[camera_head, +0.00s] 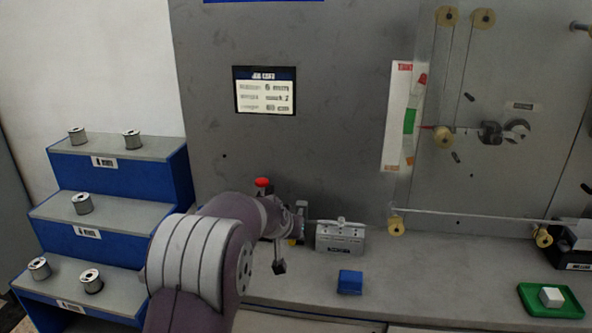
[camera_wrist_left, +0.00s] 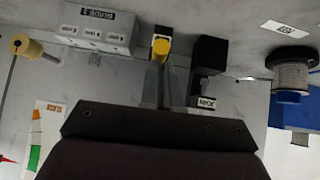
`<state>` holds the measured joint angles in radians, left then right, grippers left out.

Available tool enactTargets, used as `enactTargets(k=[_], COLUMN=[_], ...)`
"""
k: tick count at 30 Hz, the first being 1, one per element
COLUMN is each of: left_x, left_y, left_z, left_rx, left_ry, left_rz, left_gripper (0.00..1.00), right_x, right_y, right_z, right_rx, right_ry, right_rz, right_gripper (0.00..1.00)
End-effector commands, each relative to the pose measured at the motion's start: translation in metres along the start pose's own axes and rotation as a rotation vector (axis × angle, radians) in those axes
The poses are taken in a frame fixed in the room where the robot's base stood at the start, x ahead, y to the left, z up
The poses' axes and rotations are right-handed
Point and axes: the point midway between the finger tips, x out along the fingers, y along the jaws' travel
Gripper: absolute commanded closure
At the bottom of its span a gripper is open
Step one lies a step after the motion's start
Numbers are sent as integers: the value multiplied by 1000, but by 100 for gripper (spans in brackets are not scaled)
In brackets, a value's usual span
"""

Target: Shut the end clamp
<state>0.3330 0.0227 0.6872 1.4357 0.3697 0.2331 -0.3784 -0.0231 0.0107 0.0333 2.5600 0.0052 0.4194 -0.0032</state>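A small fixture with a black block (camera_wrist_left: 210,55), a grey base with a label and a yellow knob (camera_wrist_left: 160,47) stands at the bench; I take it as the end clamp. In the head view its dark block (camera_head: 279,267) and a bit of yellow (camera_head: 292,242) show beside my left wrist, the rest hidden. My left gripper (camera_wrist_left: 163,68) has its grey fingers close together, tips at the yellow knob; whether they touch it is unclear. In the head view my arm mostly hides the gripper. My right gripper is not in view.
A grey guide block (camera_head: 340,237) stands just right of the fixture. A red knob (camera_head: 262,182) shows behind my arm. A blue block (camera_head: 350,282) and a green tray (camera_head: 549,300) with a white cube lie on the bench. Blue stepped shelves (camera_head: 120,170) hold spools at left.

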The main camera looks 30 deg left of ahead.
Motion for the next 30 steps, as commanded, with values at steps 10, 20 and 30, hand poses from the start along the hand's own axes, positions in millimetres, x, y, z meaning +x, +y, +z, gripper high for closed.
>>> enactTargets(k=[10,20,30], left_x=[-33,-103,-123], left_y=[4,4,4], left_z=[-34,-27,-26], left_rx=[3,3,3], left_ry=[-1,1,0], left_rz=[4,3,3], left_gripper=[100,100,100], right_x=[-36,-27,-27], right_y=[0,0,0], right_z=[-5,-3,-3], right_rx=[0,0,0], right_ry=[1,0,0], right_rz=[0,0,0], right_gripper=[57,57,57])
